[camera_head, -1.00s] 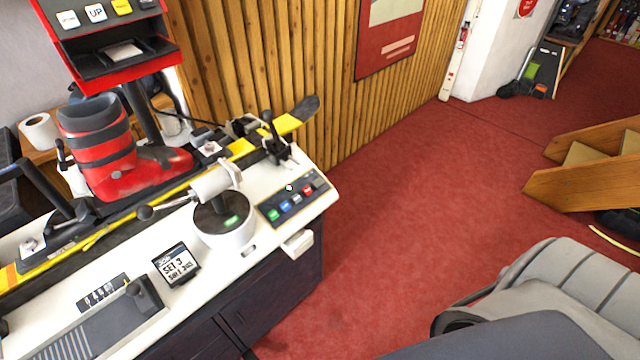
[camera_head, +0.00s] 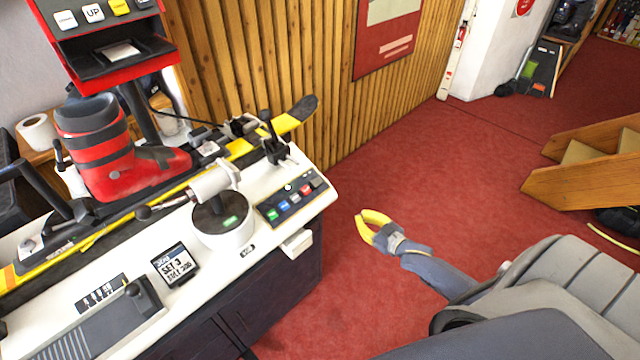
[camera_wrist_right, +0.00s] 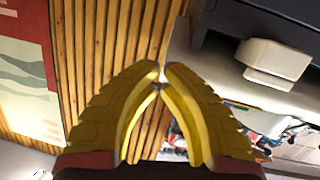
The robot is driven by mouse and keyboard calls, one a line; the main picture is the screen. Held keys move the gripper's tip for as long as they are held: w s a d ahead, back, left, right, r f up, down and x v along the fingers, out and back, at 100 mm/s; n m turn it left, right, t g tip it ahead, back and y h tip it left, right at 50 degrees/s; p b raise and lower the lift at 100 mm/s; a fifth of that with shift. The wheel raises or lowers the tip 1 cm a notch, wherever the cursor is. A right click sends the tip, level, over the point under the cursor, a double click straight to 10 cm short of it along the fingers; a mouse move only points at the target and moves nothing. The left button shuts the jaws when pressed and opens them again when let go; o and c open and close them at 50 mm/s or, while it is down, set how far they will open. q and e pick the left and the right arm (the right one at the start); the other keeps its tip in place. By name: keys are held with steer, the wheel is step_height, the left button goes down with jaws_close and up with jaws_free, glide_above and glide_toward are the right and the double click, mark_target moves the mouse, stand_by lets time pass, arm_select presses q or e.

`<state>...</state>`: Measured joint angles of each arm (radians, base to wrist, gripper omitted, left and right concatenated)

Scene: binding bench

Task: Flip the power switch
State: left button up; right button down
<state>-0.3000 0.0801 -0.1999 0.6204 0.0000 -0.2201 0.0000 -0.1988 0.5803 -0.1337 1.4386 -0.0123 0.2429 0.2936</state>
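The control panel (camera_head: 291,201) lies at the right end of the white bench top, with a row of small coloured buttons and a small white round spot (camera_head: 288,187) near its upper edge. I cannot tell which part is the power switch. My right gripper (camera_head: 360,217) has yellow fingers and is in the air to the right of the bench end, apart from the panel. In the right wrist view its fingertips (camera_wrist_right: 161,72) meet with nothing visible held. My left gripper is not in view.
A white box (camera_head: 297,243) juts from the bench's front edge below the panel; a similar white block (camera_wrist_right: 272,62) shows in the wrist view. A white round pedestal (camera_head: 223,238), a red ski boot (camera_head: 103,165) and a yellow ski (camera_head: 285,124) are on the bench. Red floor (camera_head: 400,150) is clear.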

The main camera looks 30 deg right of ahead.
steer(key=a+r+t+y, duration=0.1)
steer(key=a+r+y, duration=0.1)
steer(key=r, duration=0.5)
steer(key=w+a+r+m+t+y, duration=0.1)
steer(key=a+r+t+y, duration=0.1)
steer(key=r, duration=0.5)
steer(key=shift+w+a+m, duration=0.25)
steer(key=shift+a+m, duration=0.05)
steer(key=shift+a, duration=0.6)
glide_above(317, 182)
steer(key=s, duration=0.4)
steer(key=shift+r, duration=0.1)
steer(key=shift+w+a+f, duration=0.15)
steer(key=shift+w+f, duration=0.05)
steer(key=shift+f, duration=0.4)
steer(key=shift+w+a+f, duration=0.15)
steer(key=shift+w+f, duration=0.05)
steer(key=shift+f, duration=0.4)
